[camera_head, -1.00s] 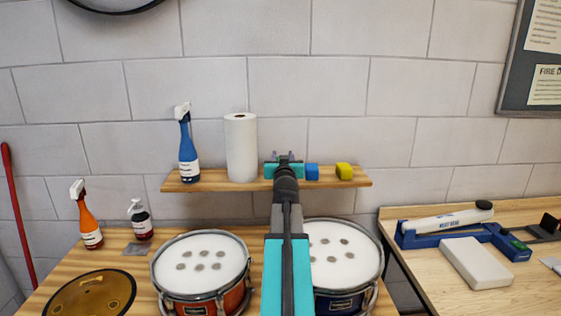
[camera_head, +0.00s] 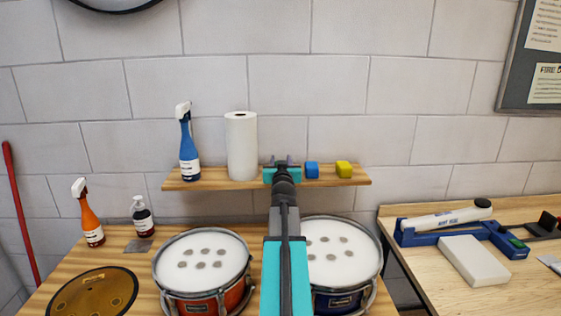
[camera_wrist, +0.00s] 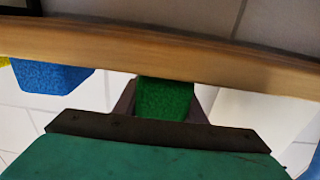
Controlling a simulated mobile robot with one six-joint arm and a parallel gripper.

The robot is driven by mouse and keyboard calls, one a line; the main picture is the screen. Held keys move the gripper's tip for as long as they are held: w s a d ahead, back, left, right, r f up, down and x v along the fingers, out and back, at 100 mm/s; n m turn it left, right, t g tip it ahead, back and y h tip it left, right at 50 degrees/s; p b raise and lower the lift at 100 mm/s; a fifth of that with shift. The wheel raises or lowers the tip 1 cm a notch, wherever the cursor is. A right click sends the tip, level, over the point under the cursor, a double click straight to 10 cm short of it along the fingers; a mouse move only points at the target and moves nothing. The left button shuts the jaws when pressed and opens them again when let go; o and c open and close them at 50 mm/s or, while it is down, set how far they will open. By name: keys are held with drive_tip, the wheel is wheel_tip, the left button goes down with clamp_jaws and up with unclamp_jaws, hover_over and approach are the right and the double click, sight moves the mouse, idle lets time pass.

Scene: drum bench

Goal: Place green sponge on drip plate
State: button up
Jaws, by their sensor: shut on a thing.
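My gripper (camera_head: 281,162) is at the wall shelf, between the paper towel roll and the blue sponge. In the wrist view my gripper (camera_wrist: 163,100) is shut on the green sponge (camera_wrist: 165,100), with one finger on each side. In the head view the arm hides the green sponge. In the wrist view the shelf edge runs right by the sponge; I cannot tell if they touch. A small flat grey plate (camera_head: 136,246), which looks like the drip plate, lies on the bench beside the soap pump bottle at the left.
The shelf (camera_head: 225,185) also holds a blue spray bottle (camera_head: 188,148), paper roll (camera_head: 241,147), blue sponge (camera_head: 312,170) and yellow sponge (camera_head: 343,169). Below are two drums (camera_head: 203,262), an orange spray bottle (camera_head: 90,218), soap bottle (camera_head: 142,217) and a gold disc (camera_head: 92,296).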

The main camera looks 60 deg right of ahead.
drive_tip(key=shift+f, duration=0.4)
drive_tip(key=o, duration=1)
drive_tip(key=shift+o, duration=0.2)
drive_tip(key=shift+s+a, duration=0.15)
drive_tip(key=shift+a, duration=0.15)
drive_tip(key=shift+f+b+v, duration=0.1)
drive_tip(key=shift+b+v, duration=0.5)
drive_tip(key=shift+v, duration=0.6)
drive_tip(key=shift+f+b+v, duration=0.15)
drive_tip(key=shift+b+v, duration=0.4)
drive_tip(key=shift+v, duration=0.6)
drive_tip(key=shift+b+v, duration=0.45)
drive_tip(key=shift+v, duration=1.1)
drive_tip(key=shift+a+b, duration=0.1)
drive_tip(key=shift+b, duration=0.65)
drive_tip(key=shift+b, duration=0.3)
